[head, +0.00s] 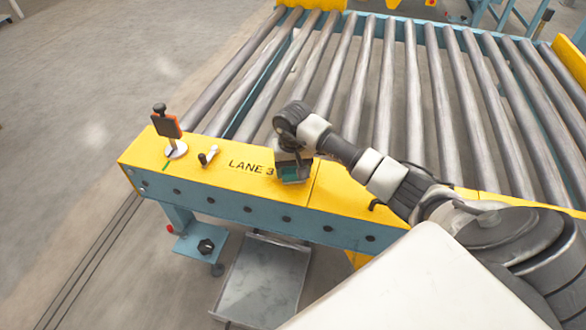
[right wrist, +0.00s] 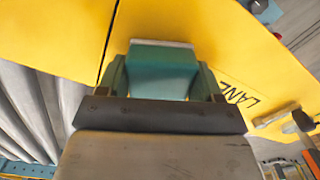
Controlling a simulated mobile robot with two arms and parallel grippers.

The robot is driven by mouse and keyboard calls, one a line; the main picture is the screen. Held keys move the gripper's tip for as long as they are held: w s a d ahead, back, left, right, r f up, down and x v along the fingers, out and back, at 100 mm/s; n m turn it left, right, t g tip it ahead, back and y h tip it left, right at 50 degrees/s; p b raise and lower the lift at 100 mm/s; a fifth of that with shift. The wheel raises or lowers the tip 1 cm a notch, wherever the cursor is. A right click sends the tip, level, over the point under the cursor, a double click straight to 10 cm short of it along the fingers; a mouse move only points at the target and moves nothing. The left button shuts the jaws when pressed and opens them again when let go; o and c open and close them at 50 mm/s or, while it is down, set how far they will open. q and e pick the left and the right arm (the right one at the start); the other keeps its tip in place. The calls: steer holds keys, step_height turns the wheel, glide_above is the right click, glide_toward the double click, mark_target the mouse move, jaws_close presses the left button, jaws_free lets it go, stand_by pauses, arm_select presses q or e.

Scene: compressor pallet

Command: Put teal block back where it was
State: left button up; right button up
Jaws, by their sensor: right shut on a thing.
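The teal block (right wrist: 162,70) is between the fingers of my right gripper (right wrist: 160,78) in the right wrist view, and the gripper is shut on it. In the head view my right gripper (head: 293,172) is over the yellow rail (head: 230,165), just right of the "LANE 3" lettering. The teal block (head: 290,173) shows there only in part, as the gripper covers much of it. I cannot tell whether the block touches the rail. My left gripper is not in view.
A red and black device on a stand (head: 168,130) and a small lever (head: 207,156) are on the rail's left end. Metal rollers (head: 357,80) run behind the rail. A grey tray (head: 262,280) is low in front. The rail between lever and lettering is clear.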

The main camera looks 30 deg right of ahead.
steer(key=shift+f, duration=0.1)
steer(key=o, duration=0.9)
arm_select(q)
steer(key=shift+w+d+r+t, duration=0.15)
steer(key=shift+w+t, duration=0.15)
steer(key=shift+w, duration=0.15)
